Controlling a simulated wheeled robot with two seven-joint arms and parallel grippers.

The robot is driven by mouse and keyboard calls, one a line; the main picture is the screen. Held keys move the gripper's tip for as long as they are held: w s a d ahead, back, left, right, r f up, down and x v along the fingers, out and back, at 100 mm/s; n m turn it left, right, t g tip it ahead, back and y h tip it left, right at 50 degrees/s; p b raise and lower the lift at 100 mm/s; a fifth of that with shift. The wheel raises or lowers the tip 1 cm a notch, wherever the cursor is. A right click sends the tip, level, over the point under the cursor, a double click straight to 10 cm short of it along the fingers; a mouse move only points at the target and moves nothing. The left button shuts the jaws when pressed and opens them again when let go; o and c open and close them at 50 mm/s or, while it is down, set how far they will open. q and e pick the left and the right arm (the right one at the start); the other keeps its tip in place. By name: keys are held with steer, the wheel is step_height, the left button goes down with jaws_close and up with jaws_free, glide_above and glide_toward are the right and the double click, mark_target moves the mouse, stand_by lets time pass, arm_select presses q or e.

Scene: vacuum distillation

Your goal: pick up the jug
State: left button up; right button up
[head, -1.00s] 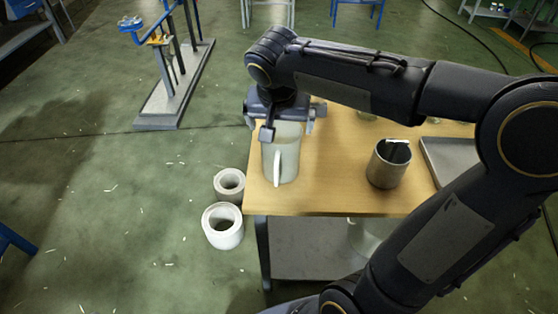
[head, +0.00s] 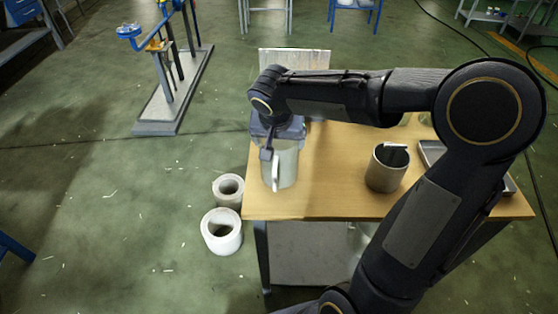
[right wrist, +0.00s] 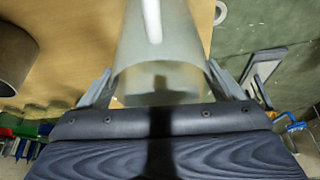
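The jug (head: 287,166) is a pale, translucent cylinder with a white handle, upright on the wooden table near its left edge. My right gripper (head: 277,134) is above it and hides its top in the head view. In the right wrist view the jug (right wrist: 160,50) lies between the two fingers of my right gripper (right wrist: 160,82). One finger is on each side, close to the wall, and the gripper looks open. I cannot tell whether the fingers touch the wall. My left gripper is not in view.
A grey metal can (head: 386,168) stands on the table (head: 330,200) right of the jug. A metal tray (head: 433,152) is partly behind my right arm. Two white rolls (head: 221,231) are on the floor left of the table. A blue stand (head: 170,100) is farther back.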

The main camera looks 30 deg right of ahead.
steer(key=c, duration=0.9)
steer(key=shift+r, duration=0.1)
